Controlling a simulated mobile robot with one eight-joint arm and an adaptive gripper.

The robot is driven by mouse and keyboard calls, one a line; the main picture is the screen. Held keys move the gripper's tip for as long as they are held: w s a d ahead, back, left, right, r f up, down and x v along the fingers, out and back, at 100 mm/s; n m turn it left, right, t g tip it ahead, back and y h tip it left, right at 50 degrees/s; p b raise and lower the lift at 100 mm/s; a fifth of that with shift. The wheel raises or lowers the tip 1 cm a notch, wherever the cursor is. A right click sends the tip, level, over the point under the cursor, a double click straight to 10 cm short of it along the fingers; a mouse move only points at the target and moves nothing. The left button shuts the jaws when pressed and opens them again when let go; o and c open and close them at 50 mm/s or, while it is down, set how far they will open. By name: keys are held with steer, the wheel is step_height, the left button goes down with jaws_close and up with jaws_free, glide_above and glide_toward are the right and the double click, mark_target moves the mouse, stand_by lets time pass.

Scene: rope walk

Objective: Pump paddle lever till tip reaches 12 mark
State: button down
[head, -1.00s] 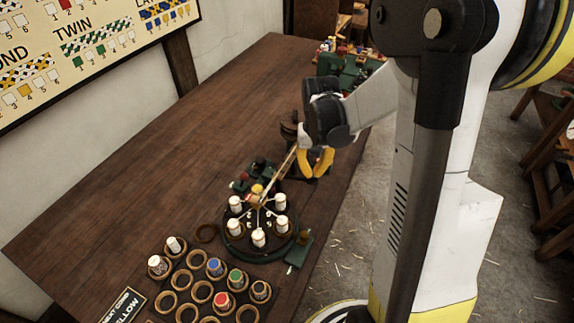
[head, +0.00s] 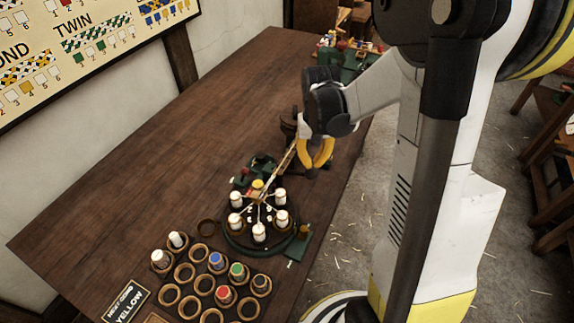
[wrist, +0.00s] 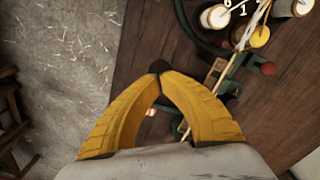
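My gripper (head: 314,172) hangs over the right edge of the table, beside a dark stand (head: 288,128). In the wrist view its yellow fingers (wrist: 160,68) meet at their dark tips, and I see nothing clearly held between them. A pale slanting bar or cord (head: 282,163) runs from the round braiding plate (head: 262,245) up toward the stand, left of the fingers. I cannot tell which part is the paddle lever. No 12 mark is readable.
White bobbins (head: 235,221) stand around the plate. A rack of rings (head: 202,291) with coloured spools is at the front, by a "YELLOW" sign (head: 126,306). Green equipment (head: 362,62) stands at the far end. The table's left middle is clear.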

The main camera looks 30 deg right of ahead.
mark_target(313, 173)
steer(key=shift+f, duration=0.15)
steer(key=shift+s+d+f+b, duration=0.1)
steer(key=shift+s+f+b, duration=0.05)
steer(key=shift+f+b, duration=3.15)
steer(key=shift+f, duration=0.6)
steer(key=shift+w+r+p, duration=0.2)
steer(key=shift+r+p, duration=2.85)
steer(key=shift+r, duration=1)
